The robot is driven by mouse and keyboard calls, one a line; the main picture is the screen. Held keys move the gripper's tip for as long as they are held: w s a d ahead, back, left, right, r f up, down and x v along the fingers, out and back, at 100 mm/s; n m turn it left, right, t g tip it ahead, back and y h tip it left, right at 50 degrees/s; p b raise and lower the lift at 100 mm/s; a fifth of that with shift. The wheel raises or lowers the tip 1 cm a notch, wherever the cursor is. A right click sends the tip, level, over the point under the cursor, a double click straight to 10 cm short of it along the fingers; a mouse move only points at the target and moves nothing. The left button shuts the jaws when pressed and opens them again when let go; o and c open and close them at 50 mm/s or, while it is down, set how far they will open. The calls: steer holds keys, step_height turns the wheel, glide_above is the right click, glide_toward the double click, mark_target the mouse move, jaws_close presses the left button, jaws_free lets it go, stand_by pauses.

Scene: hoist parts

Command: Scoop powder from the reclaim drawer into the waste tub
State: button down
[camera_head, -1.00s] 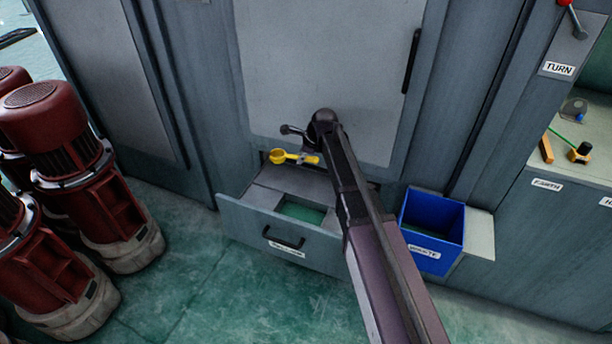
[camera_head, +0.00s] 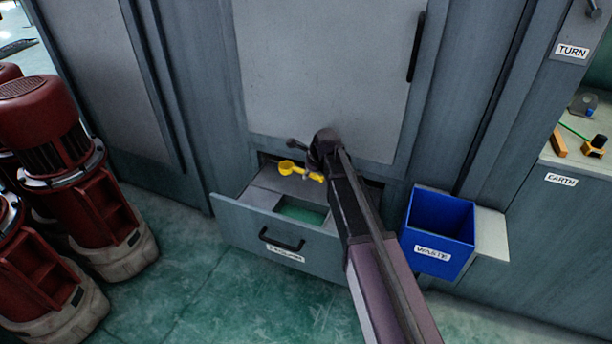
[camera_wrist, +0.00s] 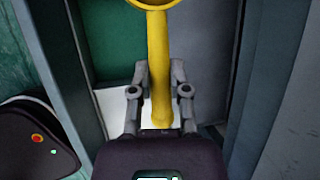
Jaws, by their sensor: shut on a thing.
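A yellow scoop (camera_head: 288,167) is held by its handle in my gripper (camera_head: 318,177), low over the back of the open reclaim drawer. The wrist view shows my gripper (camera_wrist: 160,92) shut on the scoop's yellow handle (camera_wrist: 158,55), with the round bowl cut off at the top edge. What the bowl holds cannot be told. The grey reclaim drawer (camera_head: 235,218) is pulled out and has a green-bottomed opening (camera_head: 302,212). The blue waste tub (camera_head: 437,235) stands to the right of the drawer; its inside looks dark blue.
The tub stands by a pale ledge (camera_head: 490,235). The cabinet front (camera_head: 325,70) rises right behind the drawer. Red motors (camera_head: 85,185) stand at the left. A bench with small items (camera_head: 597,145) is at the right. Green floor in front is clear.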

steer(key=shift+f, duration=0.15)
steer(key=shift+g+h, duration=0.3)
steer(key=shift+h, duration=0.3)
step_height(320, 180, down, 21)
steer(key=b, duration=2)
steer(key=shift+b, duration=0.3)
steer(key=shift+a, duration=0.1)
stand_by(0.9)
step_height(320, 180, up, 10)
steer(key=p, duration=1)
stand_by(0.5)
steer(key=shift+r, duration=0.2)
